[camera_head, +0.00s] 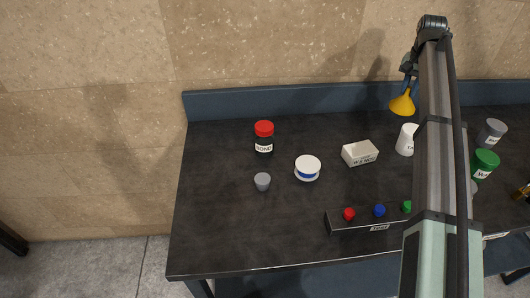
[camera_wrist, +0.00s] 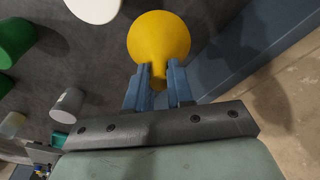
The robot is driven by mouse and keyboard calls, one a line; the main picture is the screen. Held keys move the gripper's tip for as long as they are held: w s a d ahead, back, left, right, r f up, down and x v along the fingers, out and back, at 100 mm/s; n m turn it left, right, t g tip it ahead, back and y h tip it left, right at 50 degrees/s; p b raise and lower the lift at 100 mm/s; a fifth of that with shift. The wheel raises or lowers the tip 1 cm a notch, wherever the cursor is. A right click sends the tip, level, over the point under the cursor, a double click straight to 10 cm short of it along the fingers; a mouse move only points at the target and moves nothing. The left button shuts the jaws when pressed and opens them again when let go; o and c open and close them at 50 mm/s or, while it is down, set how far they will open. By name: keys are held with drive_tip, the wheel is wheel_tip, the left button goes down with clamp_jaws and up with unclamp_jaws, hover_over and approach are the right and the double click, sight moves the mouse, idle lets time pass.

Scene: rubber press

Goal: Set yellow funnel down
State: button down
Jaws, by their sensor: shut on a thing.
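The yellow funnel (camera_head: 402,104) shows near the back edge of the dark table, to the left of my arm. In the wrist view the funnel (camera_wrist: 158,38) points its wide cone away from me. My gripper (camera_wrist: 160,75) is shut on the funnel's narrow stem, with a blue finger on each side. In the head view my gripper (camera_head: 408,82) is partly hidden by my arm above the funnel. I cannot tell whether the funnel's rim touches the table.
A white container (camera_head: 405,140) stands just in front of the funnel, with a white box (camera_head: 360,153) to its left. A green-lidded jar (camera_head: 485,162) and a grey container (camera_head: 491,133) stand at right. The blue back ledge (camera_head: 290,101) runs behind.

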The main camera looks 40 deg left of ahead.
drive_tip(key=s+a+r+n, duration=0.1)
drive_tip(key=s+a+n, duration=0.1)
drive_tip(key=s+a, duration=1)
drive_tip(key=s+a+n, duration=0.2)
drive_tip(key=s+a, duration=0.6)
drive_tip(key=a, duration=0.9)
drive_tip(key=s+a+n+y, duration=0.1)
drive_tip(key=s+a+n, duration=0.1)
drive_tip(key=s+a, duration=0.5)
drive_tip(key=s+a+n, duration=0.1)
drive_tip(key=s+a, duration=0.2)
drive_tip(key=s, duration=0.7)
drive_tip(key=s+d+n+g, duration=0.1)
drive_tip(key=s+n, duration=0.8)
drive_tip(key=s, duration=0.1)
drive_tip(key=shift+w+d+f, duration=0.1)
drive_tip(key=shift+f, duration=5.25)
drive_tip(key=shift+f, duration=0.1)
drive_tip(key=c, duration=1)
unclamp_jaws()
